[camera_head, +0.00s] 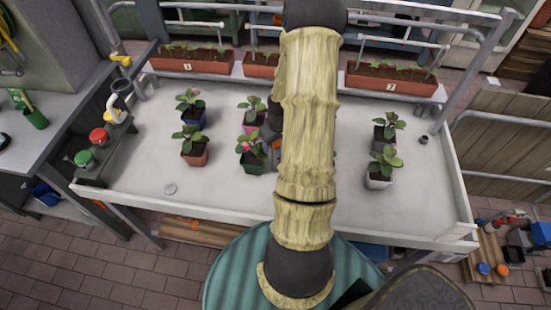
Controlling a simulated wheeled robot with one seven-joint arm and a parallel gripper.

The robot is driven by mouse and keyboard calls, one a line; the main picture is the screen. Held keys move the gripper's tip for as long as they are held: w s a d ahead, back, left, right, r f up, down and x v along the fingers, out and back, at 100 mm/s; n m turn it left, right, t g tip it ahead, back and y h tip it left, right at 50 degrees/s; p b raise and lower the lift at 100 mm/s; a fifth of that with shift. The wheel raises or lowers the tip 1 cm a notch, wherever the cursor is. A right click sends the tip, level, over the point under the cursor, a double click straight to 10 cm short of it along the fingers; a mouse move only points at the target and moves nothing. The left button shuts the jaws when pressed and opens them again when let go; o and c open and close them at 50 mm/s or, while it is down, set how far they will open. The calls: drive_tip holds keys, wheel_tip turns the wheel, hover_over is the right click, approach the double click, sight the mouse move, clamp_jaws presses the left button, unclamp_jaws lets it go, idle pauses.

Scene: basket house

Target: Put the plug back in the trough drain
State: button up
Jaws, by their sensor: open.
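The trough (240,200) is a wide, shallow pale tray with raised white walls. A small round greyish disc (170,188) lies on its floor at the front left; it may be the drain. A small dark round piece (424,139) sits near the right wall; it may be the plug, but it is too small to be sure. My arm crosses the middle of the trough. Dark parts of my gripper (273,127) show at the arm's left edge, close to the middle pots. The jaws are open; the arm hides the fingertips and what lies under them.
Potted plants stand in the trough at left (194,150), centre (251,165) and right (380,180). Planter boxes (195,63) line the back ledge. The front left and front right floor are clear.

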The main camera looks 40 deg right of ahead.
drive_tip(key=shift+w+f, duration=0.15)
drive_tip(key=shift+f, duration=0.8)
drive_tip(key=shift+c, duration=0.5)
clamp_jaws()
drive_tip(key=shift+r, duration=0.1)
wheel_tip(320, 180, up, 10)
drive_tip(key=shift+f+b, duration=0.1)
drive_tip(key=shift+b, duration=0.3)
